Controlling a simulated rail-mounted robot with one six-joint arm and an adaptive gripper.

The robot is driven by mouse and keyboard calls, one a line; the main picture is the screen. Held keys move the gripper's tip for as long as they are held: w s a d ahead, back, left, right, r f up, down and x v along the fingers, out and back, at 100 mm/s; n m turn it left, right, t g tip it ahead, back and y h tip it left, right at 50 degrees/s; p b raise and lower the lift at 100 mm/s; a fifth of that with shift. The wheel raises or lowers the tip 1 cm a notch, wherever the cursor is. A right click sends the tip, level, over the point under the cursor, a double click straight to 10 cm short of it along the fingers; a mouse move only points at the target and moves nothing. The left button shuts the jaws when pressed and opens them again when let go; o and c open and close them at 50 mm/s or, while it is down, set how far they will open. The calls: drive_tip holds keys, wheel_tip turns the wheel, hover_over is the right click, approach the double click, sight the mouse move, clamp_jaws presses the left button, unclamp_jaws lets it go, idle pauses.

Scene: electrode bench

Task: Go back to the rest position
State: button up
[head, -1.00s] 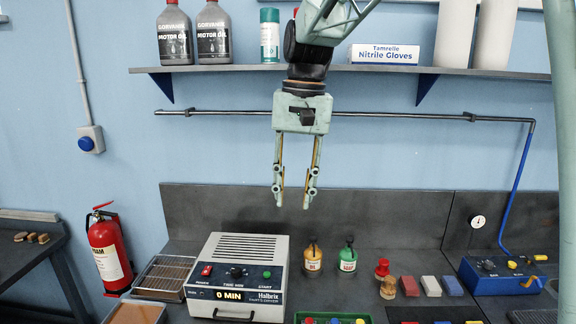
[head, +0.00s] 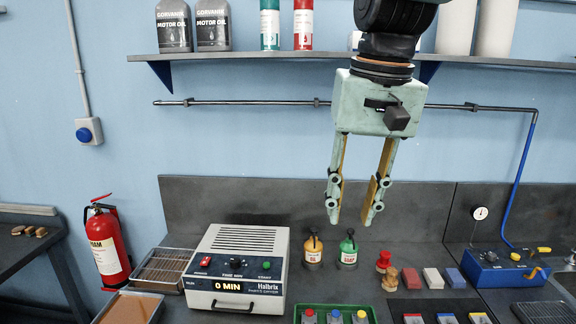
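My gripper (head: 349,218) hangs in the air in the head view, fingers pointing down. Its two fingers are apart with nothing between them. It is in front of the back wall, above the bench and above the orange bottle (head: 313,250) and the green bottle (head: 348,251), which stand upright on the bench. It touches nothing that I can see.
The parts dryer (head: 236,268) reads 0 MIN. A green tray (head: 299,309) with several small capped items is at the front. Red-topped stamp (head: 383,262) and coloured blocks (head: 433,278) lie to its right. A shelf (head: 290,56) with bottles runs behind my arm.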

drive_tip(key=s+d+f+t+b, duration=0.1)
drive_tip(key=s+d+f, duration=0.3)
drive_tip(key=s, duration=0.8)
drive_tip(key=s+d+f+t+b, duration=0.1)
drive_tip(key=s+d+f+b, duration=0.3)
drive_tip(key=s+f, duration=0.3)
drive_tip(key=s+d, duration=0.1)
drive_tip(key=s, duration=0.4)
drive_tip(key=shift+d+f+h+b, duration=0.15)
drive_tip(key=shift+f+h+b, duration=0.2)
drive_tip(key=shift+h, duration=0.05)
drive_tip(key=shift+o, duration=0.8)
drive_tip(key=shift+w+r, duration=0.1)
drive_tip(key=shift+w, duration=0.1)
